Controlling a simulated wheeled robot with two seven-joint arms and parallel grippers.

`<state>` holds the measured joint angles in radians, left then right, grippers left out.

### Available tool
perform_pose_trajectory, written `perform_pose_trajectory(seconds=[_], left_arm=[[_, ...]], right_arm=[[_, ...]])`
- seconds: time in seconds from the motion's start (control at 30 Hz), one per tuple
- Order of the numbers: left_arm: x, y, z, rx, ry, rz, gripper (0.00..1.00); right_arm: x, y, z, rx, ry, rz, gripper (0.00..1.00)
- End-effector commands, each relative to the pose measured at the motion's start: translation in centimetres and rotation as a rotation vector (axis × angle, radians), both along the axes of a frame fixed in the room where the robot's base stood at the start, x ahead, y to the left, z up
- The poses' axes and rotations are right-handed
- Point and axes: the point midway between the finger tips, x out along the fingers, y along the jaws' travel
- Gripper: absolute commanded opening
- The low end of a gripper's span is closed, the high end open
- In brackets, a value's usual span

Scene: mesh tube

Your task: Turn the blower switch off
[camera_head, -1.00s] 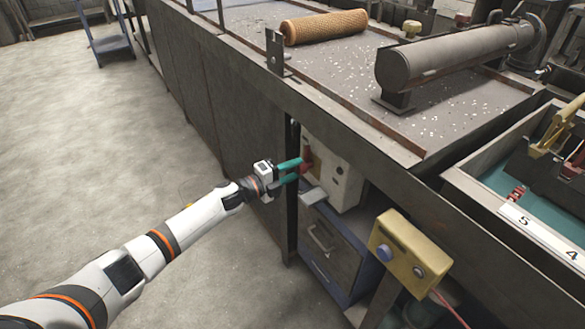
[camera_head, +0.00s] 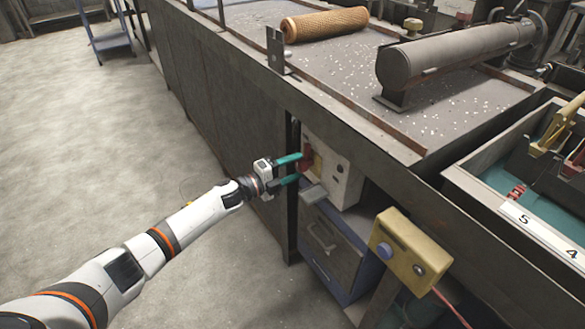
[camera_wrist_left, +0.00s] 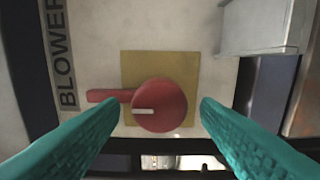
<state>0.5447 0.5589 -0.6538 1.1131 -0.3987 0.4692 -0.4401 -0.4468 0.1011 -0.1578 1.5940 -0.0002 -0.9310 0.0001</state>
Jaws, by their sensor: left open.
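The blower switch is a red round knob with a handle on a yellow plate, on a pale control box (camera_head: 343,180) under the bench edge. In the left wrist view the knob (camera_wrist_left: 160,105) fills the middle. Its handle and white mark point left, toward the BLOWER label (camera_wrist_left: 62,60). In the head view the red knob (camera_head: 307,159) is partly hidden by the fingers. My left gripper (camera_head: 299,168) is open at the box, its teal fingers on either side of the knob; I cannot tell whether they touch it. My right gripper is not in view.
A grey metal ledge (camera_wrist_left: 258,28) sticks out beside the switch. A drawer cabinet (camera_head: 330,245) stands below the box. A yellow button box (camera_head: 410,252) with a red cable is to its right. The floor on the left is clear.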

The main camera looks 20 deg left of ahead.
Motion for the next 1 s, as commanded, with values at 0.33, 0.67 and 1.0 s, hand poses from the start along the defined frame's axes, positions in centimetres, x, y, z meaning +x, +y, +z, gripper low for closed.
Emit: perform_pose_trajectory(seconds=[0.33,0.67,1.0], left_arm=[[-4.7,3.7,-0.1,0.003,0.004,0.001,0.57],[-8.9,7.0,-0.1,0.001,0.003,0.001,0.57],[-9.4,7.4,0.0,0.000,0.001,0.001,0.57]], right_arm=[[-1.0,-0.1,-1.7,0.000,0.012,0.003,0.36],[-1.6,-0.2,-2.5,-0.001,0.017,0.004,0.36],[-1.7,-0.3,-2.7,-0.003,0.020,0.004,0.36]])
